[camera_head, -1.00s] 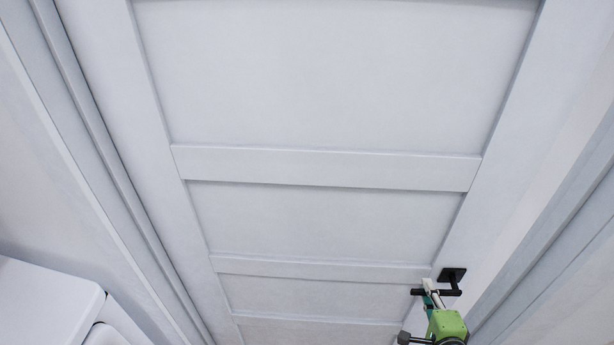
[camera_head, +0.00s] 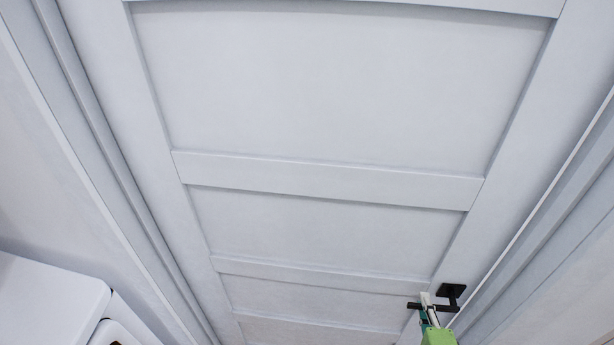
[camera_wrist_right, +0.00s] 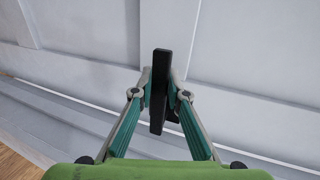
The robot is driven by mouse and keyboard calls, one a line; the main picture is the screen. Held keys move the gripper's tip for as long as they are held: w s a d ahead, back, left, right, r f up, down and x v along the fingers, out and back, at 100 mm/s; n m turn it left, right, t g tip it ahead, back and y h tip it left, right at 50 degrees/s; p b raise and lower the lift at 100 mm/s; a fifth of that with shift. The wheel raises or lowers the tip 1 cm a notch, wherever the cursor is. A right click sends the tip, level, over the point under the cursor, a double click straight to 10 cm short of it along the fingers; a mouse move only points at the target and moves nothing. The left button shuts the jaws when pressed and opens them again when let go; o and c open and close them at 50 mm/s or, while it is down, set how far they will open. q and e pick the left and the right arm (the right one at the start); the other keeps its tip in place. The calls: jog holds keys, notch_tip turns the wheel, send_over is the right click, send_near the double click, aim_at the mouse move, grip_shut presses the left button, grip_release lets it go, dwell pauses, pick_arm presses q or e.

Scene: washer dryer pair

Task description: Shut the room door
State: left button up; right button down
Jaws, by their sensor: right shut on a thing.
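The room door (camera_head: 320,95) is a white panelled door that fills most of the head view. Its right edge lies close along the door frame (camera_head: 570,215), with only a thin pale line between them. The black lever handle (camera_head: 451,292) is at the door's lower right. My right gripper (camera_head: 426,303) is shut on the lever. In the right wrist view, the teal-padded fingers of the gripper (camera_wrist_right: 161,80) stand on both sides of the black handle (camera_wrist_right: 160,105). My left gripper is in neither view.
White rounded appliances (camera_head: 45,300) stand at the lower left, beside the wall. The left door frame (camera_head: 85,120) runs up the left side. A strip of wooden floor (camera_wrist_right: 15,165) shows in the right wrist view.

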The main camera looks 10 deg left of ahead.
jog(key=shift+r, duration=0.15)
jog(key=shift+m+h, duration=0.4)
jog(key=shift+h, duration=0.1)
jog(key=s, duration=0.1)
jog(key=s+p, duration=0.1)
jog(key=s, duration=0.1)
jog(key=s+p, duration=0.1)
jog(key=s, duration=0.1)
jog(key=shift+a+f, duration=0.3)
jog(key=shift+f, duration=0.05)
jog(key=c, duration=1.9)
grip_release()
jog(key=shift+s, duration=0.1)
jog(key=shift+r, duration=0.2)
jog(key=shift+d, duration=0.1)
